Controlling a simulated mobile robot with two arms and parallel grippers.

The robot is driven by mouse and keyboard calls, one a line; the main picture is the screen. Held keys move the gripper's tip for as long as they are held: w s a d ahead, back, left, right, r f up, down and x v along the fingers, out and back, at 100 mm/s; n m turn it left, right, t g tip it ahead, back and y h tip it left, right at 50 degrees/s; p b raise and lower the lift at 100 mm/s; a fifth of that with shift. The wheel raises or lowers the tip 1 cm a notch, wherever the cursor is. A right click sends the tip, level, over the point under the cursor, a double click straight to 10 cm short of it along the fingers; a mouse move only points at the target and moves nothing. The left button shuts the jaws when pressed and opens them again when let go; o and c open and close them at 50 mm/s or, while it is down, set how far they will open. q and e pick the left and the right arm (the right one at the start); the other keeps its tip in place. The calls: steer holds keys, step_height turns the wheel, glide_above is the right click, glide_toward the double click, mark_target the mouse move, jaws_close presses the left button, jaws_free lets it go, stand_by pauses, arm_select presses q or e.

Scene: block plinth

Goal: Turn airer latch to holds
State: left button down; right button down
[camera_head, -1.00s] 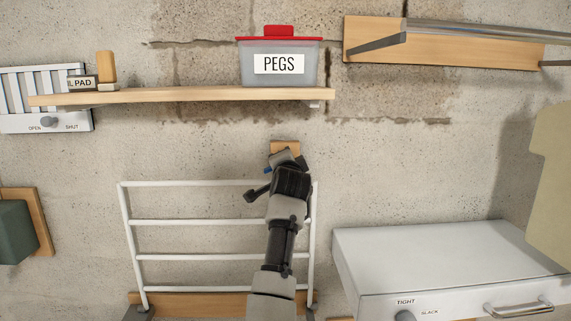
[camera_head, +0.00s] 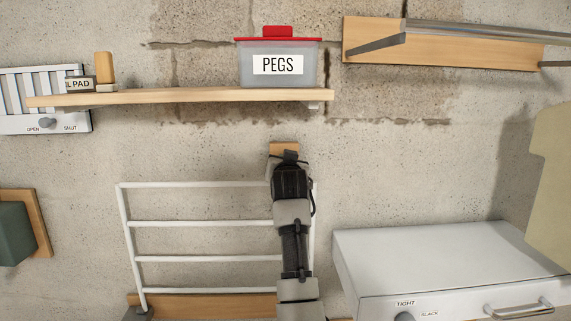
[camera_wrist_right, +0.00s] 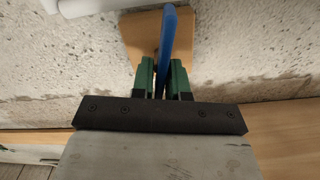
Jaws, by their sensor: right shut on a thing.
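The airer is a white folding rack (camera_head: 200,222) standing up against the wall in the head view. Its latch is a blue bar (camera_wrist_right: 167,38) on a small wooden wall plate (camera_head: 284,147) at the rack's top right corner. My right gripper (camera_wrist_right: 163,75) is shut on the blue latch, with a green finger on each side of it. The bar runs nearly straight away from the fingers in the right wrist view. In the head view my right gripper (camera_head: 287,160) and arm cover the latch and part of the rack's right side. My left gripper is not in view.
A wooden shelf (camera_head: 190,95) above carries a red-lidded PEGS box (camera_head: 277,68). A white box with a TIGHT/SLACK knob (camera_head: 404,316) stands at lower right. An OPEN/SHUT vent (camera_head: 30,122) is at left. Bare wall lies between the plate and the shelf.

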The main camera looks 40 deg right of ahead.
steer(key=shift+r+n, duration=0.3)
steer(key=shift+n, duration=0.8)
steer(key=c, duration=1.4)
jaws_free()
steer(key=shift+f, duration=0.1)
steer(key=shift+o, duration=0.8)
steer(key=shift+w+f, duration=0.1)
steer(key=shift+f, duration=0.1)
